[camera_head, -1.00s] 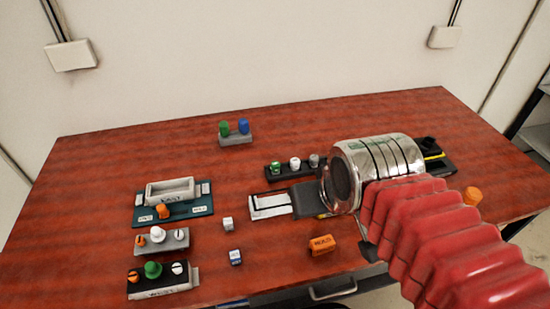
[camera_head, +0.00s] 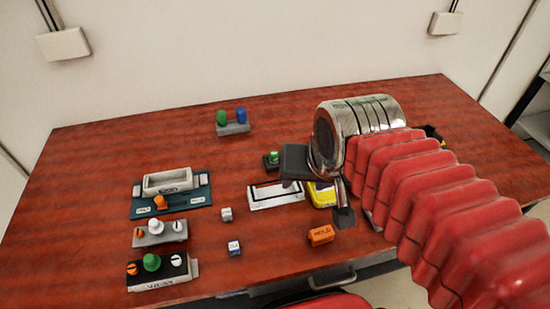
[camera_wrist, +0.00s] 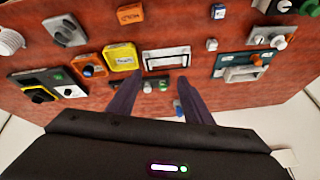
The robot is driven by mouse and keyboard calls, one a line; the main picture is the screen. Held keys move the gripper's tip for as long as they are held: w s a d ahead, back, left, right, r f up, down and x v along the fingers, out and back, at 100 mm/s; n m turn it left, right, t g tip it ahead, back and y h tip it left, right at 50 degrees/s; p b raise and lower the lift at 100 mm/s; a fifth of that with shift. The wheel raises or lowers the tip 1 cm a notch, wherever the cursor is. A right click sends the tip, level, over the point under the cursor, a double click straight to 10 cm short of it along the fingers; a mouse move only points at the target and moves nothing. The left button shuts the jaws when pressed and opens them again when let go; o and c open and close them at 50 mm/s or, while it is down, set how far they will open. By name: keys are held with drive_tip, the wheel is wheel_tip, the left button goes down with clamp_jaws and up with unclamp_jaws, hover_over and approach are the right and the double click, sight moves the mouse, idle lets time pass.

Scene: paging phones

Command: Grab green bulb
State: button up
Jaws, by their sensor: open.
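Three green bulbs show in the head view. One green bulb (camera_head: 222,117) stands beside a blue bulb (camera_head: 241,115) in a grey holder (camera_head: 234,129) at the back. Another green bulb (camera_head: 273,157) sits in a dark strip just left of my gripper; the rest of that strip is hidden. A wider green bulb (camera_head: 152,262) sits on a black box at front left. My gripper (camera_head: 318,190) is open and empty above the table. In the wrist view, the dark strip and its green bulb (camera_wrist: 164,86) appear between the fingertips; the height gap is unclear.
A white-framed panel (camera_head: 275,196), a yellow box (camera_head: 322,194) and an orange box (camera_head: 321,235) lie near or below my gripper. A teal-based unit (camera_head: 196,203) and a grey bulb box (camera_head: 177,238) stand left. Two small white cubes lie between. The back-left table is clear.

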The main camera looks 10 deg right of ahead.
drive_tip(key=w+f+m+g, duration=0.1)
drive_tip(key=w+f+m, duration=0.1)
drive_tip(key=w+m, duration=0.9)
drive_tip(key=w+d+f+m+g+y, duration=0.1)
drive_tip(key=w+f+m, duration=0.2)
drive_tip(key=w+m, duration=0.8)
drive_tip(key=shift+d+m, duration=0.25)
drive_tip(key=shift+m, duration=3.05)
drive_tip(key=shift+w+g, duration=0.1)
drive_tip(key=shift+g, duration=0.2)
hover_over(275, 154)
drive_tip(key=s, duration=0.2)
drive_tip(key=x, duration=0.2)
drive_tip(key=s+x, duration=0.1)
drive_tip(key=x, duration=0.2)
drive_tip(key=d+x, duration=0.1)
drive_tip(key=x, duration=0.2)
drive_tip(key=shift+s+f, duration=0.25)
drive_tip(key=shift+f, duration=0.1)
drive_tip(key=shift+x, duration=2.5)
drive_tip(key=shift+w, duration=0.15)
drive_tip(key=shift+c, duration=0.4)
